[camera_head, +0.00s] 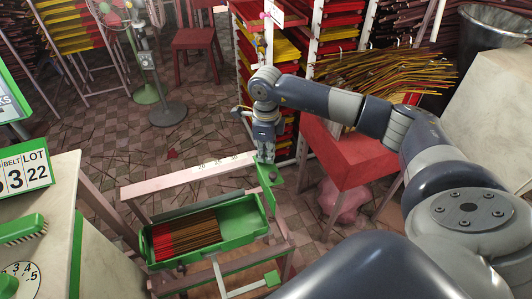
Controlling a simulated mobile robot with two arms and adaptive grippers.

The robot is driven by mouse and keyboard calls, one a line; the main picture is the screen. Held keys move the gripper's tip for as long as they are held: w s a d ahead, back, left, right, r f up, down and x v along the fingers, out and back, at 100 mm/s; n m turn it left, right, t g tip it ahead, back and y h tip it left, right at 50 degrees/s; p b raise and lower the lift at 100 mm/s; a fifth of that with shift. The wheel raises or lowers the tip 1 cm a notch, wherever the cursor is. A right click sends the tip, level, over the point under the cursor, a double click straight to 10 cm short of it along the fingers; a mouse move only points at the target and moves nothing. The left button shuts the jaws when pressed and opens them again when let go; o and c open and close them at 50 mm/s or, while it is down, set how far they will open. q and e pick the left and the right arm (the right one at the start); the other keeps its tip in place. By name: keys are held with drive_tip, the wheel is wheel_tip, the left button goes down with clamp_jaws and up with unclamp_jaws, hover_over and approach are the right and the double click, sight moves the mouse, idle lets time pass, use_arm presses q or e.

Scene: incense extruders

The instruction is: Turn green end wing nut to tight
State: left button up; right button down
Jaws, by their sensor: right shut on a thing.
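My right gripper (265,160) points down over a green end piece (271,178) at the right end of a pale beam with a printed scale (195,169). The gripper is shut on the green end wing nut there; the nut itself is mostly hidden by the fingers, and how tight it is cannot be told. A green tray (253,225) in front of the beam holds red and brown incense sticks (188,237). My left gripper is not in view.
A red table (345,160) bearing loose incense sticks stands close to the right of the gripper, below my right arm. A pale counter (45,210) with a green brush (22,229) is at left. A second green block (272,279) sits low in front. Open tiled floor lies behind the beam.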

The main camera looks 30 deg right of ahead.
drive_tip(key=m+b, duration=0.1)
drive_tip(key=m, duration=0.5)
drive_tip(key=shift+m+b, duration=0.3)
drive_tip(key=shift+b, duration=0.05)
drive_tip(key=m, duration=0.3)
drive_tip(key=shift+m, duration=0.3)
drive_tip(key=m, duration=0.3)
drive_tip(key=shift+r+m+b, duration=0.1)
drive_tip(key=shift+m+b, duration=0.2)
drive_tip(key=shift+b, duration=0.1)
drive_tip(key=m, duration=1)
drive_tip(key=shift+p, duration=0.35)
drive_tip(key=shift+m+p, duration=0.3)
drive_tip(key=shift+m, duration=1.5)
drive_tip(key=shift+w, duration=0.1)
drive_tip(key=c, duration=1.8)
unclamp_jaws()
